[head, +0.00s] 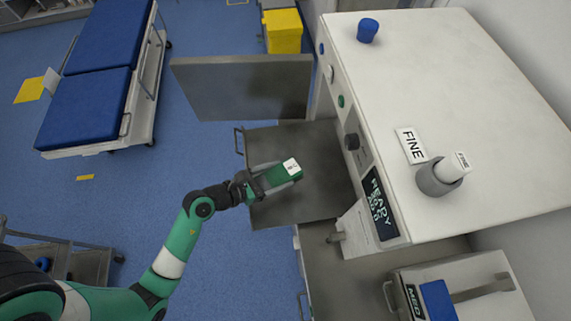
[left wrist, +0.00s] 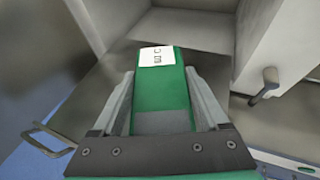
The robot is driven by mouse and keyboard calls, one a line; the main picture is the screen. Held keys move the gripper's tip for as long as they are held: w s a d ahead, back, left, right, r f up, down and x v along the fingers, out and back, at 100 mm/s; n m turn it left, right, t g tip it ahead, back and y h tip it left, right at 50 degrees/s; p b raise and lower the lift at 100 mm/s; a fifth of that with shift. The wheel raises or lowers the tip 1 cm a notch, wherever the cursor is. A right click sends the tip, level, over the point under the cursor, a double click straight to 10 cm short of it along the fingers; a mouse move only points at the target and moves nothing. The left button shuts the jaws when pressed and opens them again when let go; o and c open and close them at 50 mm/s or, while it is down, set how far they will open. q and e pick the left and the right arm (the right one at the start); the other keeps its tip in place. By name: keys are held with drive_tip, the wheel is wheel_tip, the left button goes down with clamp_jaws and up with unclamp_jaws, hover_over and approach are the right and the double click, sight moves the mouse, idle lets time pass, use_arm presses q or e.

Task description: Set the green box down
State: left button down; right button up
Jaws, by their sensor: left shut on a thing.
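The green box (head: 285,173) has a white label on its far end. My left gripper (head: 278,178) is shut on it, with one finger along each side. In the left wrist view the green box (left wrist: 160,88) lies between the two grey fingers (left wrist: 160,100), label end pointing away. In the head view the box is over a grey metal shelf or tray (head: 280,143) in front of the white cabinet's opening. I cannot tell whether the box touches that surface. My right gripper is in neither view.
A metal door (head: 245,85) stands open beside the tray. The white cabinet (head: 440,70) has a blue knob (head: 367,30), a grey cup (head: 437,180) and a READY display (head: 380,205). A bed with blue pads (head: 85,105) stands at the left.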

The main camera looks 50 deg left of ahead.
sight(283, 169)
use_arm(q)
drive_tip(key=w+f, duration=0.1)
drive_tip(key=w+a+f+b, duration=0.1)
drive_tip(key=f, duration=0.1)
drive_tip(key=w+a+f+b, duration=0.1)
drive_tip(key=f, duration=0.1)
drive_tip(key=shift+w+a+f, duration=0.15)
drive_tip(key=shift+w, duration=0.25)
drive_tip(key=shift+w+a+f, duration=0.1)
drive_tip(key=shift+w+a, duration=0.05)
drive_tip(key=shift+w, duration=0.05)
drive_tip(key=f+b, duration=0.2)
drive_tip(key=f, duration=0.1)
drive_tip(key=shift+w+a+f, duration=0.1)
drive_tip(key=shift+w+f, duration=0.1)
drive_tip(key=shift+f, duration=0.2)
unclamp_jaws()
